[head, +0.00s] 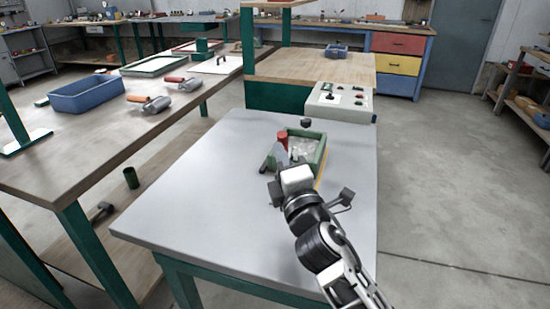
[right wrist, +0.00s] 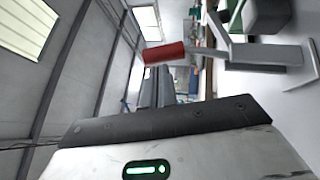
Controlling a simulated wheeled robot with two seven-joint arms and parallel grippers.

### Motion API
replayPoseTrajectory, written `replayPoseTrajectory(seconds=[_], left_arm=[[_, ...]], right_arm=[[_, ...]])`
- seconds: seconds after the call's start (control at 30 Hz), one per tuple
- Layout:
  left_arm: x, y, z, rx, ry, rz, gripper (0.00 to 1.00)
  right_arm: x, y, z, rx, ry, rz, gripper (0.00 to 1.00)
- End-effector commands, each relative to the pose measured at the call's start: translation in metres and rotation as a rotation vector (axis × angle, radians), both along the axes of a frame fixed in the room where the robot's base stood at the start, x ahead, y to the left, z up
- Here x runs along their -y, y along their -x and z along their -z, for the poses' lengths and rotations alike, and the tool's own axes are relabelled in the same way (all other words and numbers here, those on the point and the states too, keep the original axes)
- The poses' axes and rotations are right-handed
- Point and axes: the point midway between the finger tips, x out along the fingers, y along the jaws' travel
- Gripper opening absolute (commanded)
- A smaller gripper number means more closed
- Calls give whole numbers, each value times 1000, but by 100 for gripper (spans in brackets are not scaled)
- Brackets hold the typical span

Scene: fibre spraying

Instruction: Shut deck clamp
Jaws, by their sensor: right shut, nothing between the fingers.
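The deck clamp's red handle (head: 282,138) stands up at the left side of a green-rimmed tray (head: 321,157) on the grey table. In the right wrist view the red handle (right wrist: 165,53) sits on the end of a grey metal lever, beyond the gripper body. My right gripper (head: 279,160) is shut and empty, right by the clamp, and hides its lower part. I cannot tell whether it touches the clamp. My left gripper is not in view.
The grey table (head: 190,190) is clear to the left. A control box (head: 340,103) with buttons and a small black lever stands at its back right corner. A wooden workbench at left carries a blue bin (head: 86,94) and orange-handled tools (head: 150,103).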

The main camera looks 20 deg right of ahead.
Motion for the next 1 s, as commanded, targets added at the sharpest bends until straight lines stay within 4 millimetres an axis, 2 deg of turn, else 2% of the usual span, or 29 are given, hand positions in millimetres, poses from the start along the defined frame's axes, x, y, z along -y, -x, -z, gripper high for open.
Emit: replayPoseTrajectory(seconds=[0.27, 0.4, 0.57, 1.0], left_arm=[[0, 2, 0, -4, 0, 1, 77], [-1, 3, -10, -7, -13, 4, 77], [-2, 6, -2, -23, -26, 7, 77], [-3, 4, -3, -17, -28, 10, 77]], right_arm=[[1, -1, -1, 0, 0, 0, 0], [11, -16, -12, 1, 2, 2, 0], [20, -30, -12, 1, 0, 0, 0], [16, -27, -12, 1, -2, -2, 0]])
